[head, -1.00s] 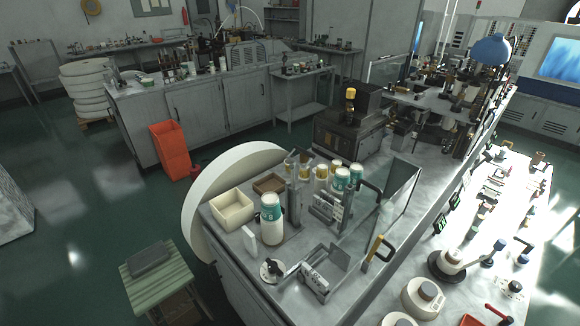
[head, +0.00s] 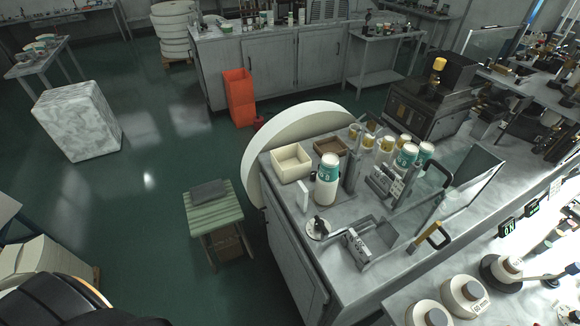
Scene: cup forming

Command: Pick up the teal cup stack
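A white and teal cylinder (head: 327,182), which looks like a cup stack, stands upright near the left part of the grey bench (head: 300,244) in the head view. Two similar teal and white cylinders, one at the left (head: 406,157) and one at the right (head: 425,153), stand farther back behind a small grey metal fixture. I cannot tell from their size which one is the teal cup stack of the task. Neither of my grippers is in view.
A cream open box (head: 291,163) and a brown tray (head: 330,146) sit behind the front cylinder. A grey post fixture (head: 352,172) stands close at its right. A green-topped stool (head: 213,212) stands left of the bench.

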